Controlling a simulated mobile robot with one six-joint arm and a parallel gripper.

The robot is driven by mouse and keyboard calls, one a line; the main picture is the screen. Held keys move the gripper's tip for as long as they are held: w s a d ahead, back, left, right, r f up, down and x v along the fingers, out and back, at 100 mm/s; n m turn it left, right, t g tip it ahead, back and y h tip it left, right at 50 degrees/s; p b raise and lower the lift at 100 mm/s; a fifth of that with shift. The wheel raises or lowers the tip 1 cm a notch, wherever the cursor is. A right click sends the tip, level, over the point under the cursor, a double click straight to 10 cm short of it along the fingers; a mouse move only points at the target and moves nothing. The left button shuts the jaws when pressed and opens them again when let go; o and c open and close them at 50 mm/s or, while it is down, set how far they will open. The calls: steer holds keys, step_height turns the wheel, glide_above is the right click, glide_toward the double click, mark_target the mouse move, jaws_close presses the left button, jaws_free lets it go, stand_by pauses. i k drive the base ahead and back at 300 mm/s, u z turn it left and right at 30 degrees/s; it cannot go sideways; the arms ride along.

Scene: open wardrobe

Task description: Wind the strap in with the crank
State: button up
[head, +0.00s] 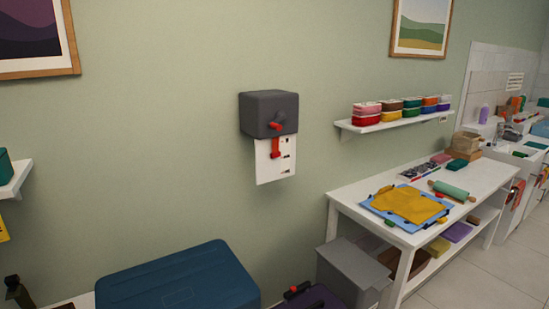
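A dark grey box (268,113) is mounted on the green wall near the middle of the head view. A red crank handle (276,126) sticks out from its front. A short red piece (275,148), which may be the strap or part of the crank, hangs below the handle in front of a white plate (272,172). The plate has small dark markings or slots along its right side. How far the strap is out cannot be told. My gripper is not in view.
A blue lidded box (180,279) stands below the crank box, with a dark purple case (314,299) and a grey bin (352,270) to its right. A white table (345,194) with cloths and a rolling pin stands at right, under a shelf (392,124) of colourful containers.

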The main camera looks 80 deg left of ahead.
mark_target(273, 125)
steer(key=z, duration=0.55)
steer(key=k, duration=0.2)
steer(key=u, duration=3.1)
steer(key=i, duration=1)
steer(key=u, duration=0.3)
